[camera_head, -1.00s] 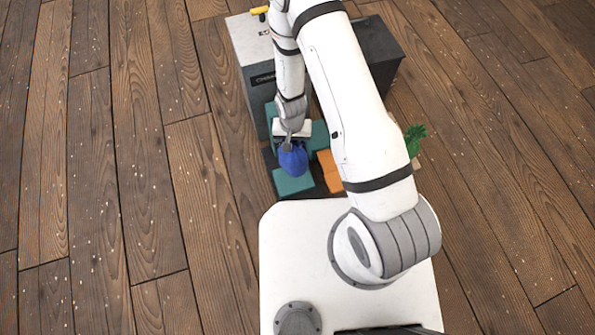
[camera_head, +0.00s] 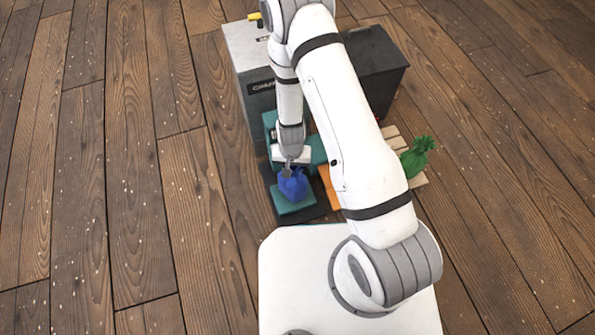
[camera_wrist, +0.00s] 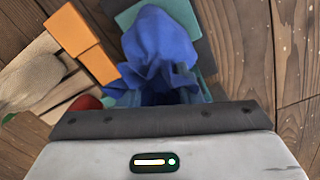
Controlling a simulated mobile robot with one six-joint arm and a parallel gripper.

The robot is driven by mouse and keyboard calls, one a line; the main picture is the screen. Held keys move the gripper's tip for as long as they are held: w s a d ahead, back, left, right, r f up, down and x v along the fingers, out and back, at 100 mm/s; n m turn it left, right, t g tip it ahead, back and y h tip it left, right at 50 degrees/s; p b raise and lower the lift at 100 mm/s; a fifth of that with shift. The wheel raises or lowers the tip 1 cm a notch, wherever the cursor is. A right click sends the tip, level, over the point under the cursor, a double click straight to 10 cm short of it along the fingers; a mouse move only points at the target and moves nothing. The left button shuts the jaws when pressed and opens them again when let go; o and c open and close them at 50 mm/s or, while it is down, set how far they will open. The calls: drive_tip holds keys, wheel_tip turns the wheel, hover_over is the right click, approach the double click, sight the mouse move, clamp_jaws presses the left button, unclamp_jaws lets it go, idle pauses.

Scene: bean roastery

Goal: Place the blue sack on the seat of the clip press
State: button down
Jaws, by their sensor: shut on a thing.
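The blue sack (camera_head: 293,186) hangs in my gripper (camera_head: 289,166), which is shut on its gathered top. The sack also shows in the wrist view (camera_wrist: 158,48), where its folds fill the middle; the fingertips are hidden there. The teal seat (camera_head: 292,209) of the clip press lies under the sack, on a dark base (camera_head: 264,175). The sack covers much of the seat in the head view. I cannot tell whether the sack touches it. The teal upright part (camera_head: 269,122) of the press stands behind, partly hidden by my arm.
A grey labelled machine (camera_head: 250,65) and a dark box (camera_head: 378,75) stand behind. An orange block (camera_head: 328,188) lies right of the seat. A green sack (camera_head: 418,156) sits on wooden slats (camera_head: 419,181) farther right. The floor at left is clear.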

drive_tip(key=shift+f, duration=0.65)
drive_tip(key=shift+r+n, duration=0.1)
drive_tip(key=shift+n, duration=0.2)
drive_tip(key=shift+f+b, duration=0.2)
drive_tip(key=shift+b, duration=0.1)
drive_tip(key=c, duration=1)
unclamp_jaws()
drive_tip(key=shift+c, duration=0.2)
